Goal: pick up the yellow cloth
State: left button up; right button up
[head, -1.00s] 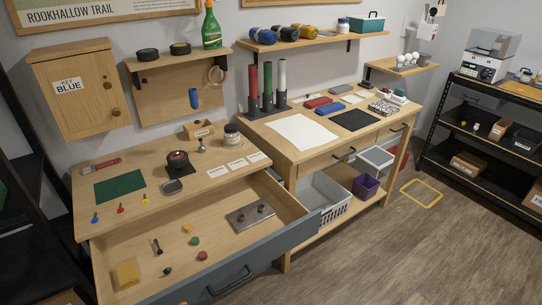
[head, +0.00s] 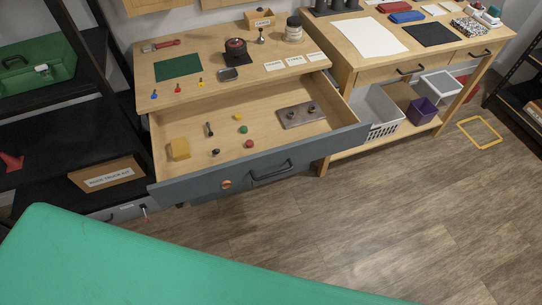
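A yellow block-like piece (head: 180,149), which looks like the folded yellow cloth, lies in the front left corner of the open drawer (head: 190,185). It rests against or very near the drawer's front wall; I cannot tell whether it touches. Neither of my grippers shows in the head view.
The drawer also holds small knobs, a dark bolt-like piece and a metal plate (head: 302,115). Above it is a wooden top with a green mat (head: 178,66). A large green surface (head: 150,265) fills the lower left foreground. Bare floor (head: 400,220) lies at the right.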

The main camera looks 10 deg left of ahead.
aim_at(181, 147)
jog(key=u, duration=1.25)
jog(key=l+u, duration=0.1)
jog(key=l, duration=0.2)
jog(key=i+l, duration=0.1)
jog(key=l, duration=0.15)
jog(key=u, duration=0.05)
